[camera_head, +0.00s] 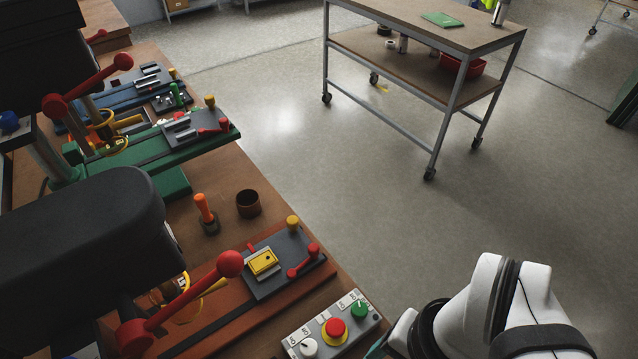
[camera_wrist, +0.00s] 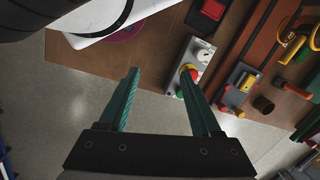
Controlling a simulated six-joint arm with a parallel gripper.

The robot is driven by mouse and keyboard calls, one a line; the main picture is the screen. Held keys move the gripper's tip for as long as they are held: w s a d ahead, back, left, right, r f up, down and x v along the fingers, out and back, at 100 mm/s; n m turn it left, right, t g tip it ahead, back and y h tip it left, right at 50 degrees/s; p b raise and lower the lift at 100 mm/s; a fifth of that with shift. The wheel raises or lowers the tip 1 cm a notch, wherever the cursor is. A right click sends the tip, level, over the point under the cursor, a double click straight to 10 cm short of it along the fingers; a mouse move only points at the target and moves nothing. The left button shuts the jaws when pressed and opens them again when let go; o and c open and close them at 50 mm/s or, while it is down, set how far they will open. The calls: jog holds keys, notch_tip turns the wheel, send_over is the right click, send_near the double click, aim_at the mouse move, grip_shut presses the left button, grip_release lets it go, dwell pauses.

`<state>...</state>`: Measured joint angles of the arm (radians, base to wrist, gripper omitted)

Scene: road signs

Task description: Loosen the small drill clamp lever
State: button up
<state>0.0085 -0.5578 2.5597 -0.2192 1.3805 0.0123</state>
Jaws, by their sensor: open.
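Several drill presses stand along the wooden bench. The nearest has a red-brown base (camera_head: 215,315) with a grey vise plate (camera_head: 282,268), a yellow block (camera_head: 263,262) and a short red lever (camera_head: 303,262). The green-based drill (camera_head: 190,150) behind has a similar red lever (camera_head: 215,127). I cannot tell for certain which is the small drill. My gripper (camera_wrist: 160,72) is open and empty, its teal fingers apart beside the control box in the wrist view. The near vise lever (camera_wrist: 231,108) lies right of the fingers there, apart from them.
A control box (camera_head: 332,325) with a red button sits at the bench's front edge. Long red handles (camera_head: 190,297) stick out. A wheeled cart (camera_head: 424,90) stands across open floor.

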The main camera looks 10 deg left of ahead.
jog(key=w+a+r+n, duration=0.1)
jog(key=w+r+n, duration=0.15)
jog(key=w, duration=0.35)
jog(key=n+h, duration=0.2)
jog(key=n, duration=0.9)
send_over(314, 247)
notch_tip(314, 247, down, 4)
notch_tip(314, 247, down, 14)
jog(key=shift+r, duration=0.2)
jog(key=shift+f, duration=0.35)
grip_shut()
